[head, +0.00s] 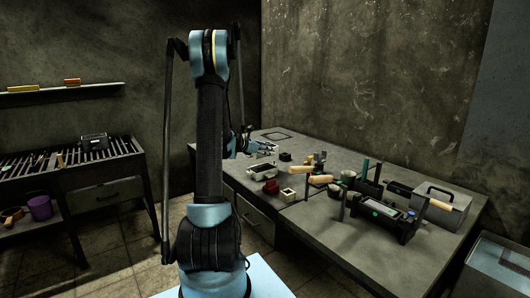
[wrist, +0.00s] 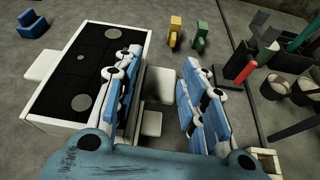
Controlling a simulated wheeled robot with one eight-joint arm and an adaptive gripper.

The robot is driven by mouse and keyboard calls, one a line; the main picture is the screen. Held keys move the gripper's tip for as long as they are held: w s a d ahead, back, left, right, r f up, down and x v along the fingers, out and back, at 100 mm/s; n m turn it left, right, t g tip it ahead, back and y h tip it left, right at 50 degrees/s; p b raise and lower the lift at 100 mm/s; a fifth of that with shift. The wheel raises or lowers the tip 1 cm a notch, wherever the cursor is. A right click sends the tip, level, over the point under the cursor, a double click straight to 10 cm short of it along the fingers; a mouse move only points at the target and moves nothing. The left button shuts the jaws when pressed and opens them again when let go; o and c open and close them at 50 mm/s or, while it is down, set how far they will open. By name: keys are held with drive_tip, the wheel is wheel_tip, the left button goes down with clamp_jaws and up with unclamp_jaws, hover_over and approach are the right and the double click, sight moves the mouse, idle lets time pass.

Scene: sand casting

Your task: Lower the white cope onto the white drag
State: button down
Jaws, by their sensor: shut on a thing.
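The white cope (wrist: 141,50) shows at the left of the wrist view as a long white box with black sand and pale round discs on its upper face. In the head view my gripper (head: 266,148) is low over the bench, partly behind my arm. A white box (head: 262,171) with a dark inside shows just below it; I cannot tell cope from drag there. The white drag is not clearly separable, and any gap between the halves is hidden.
Yellow (wrist: 175,32) and green (wrist: 200,38) blocks stand beyond my gripper. Tools, cups and a red-handled item (wrist: 243,73) crowd the right.

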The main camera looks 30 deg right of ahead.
drive_tip(key=shift+f, duration=2.4)
drive_tip(key=shift+f, duration=0.1)
drive_tip(key=shift+f, duration=0.3)
idle(1.2)
drive_tip(key=shift+a+f, duration=0.1)
drive_tip(key=shift+f, duration=1.15)
idle(2.2)
drive_tip(key=c, duration=0.9)
unclamp_jaws()
drive_tip(key=shift+c, duration=0.2)
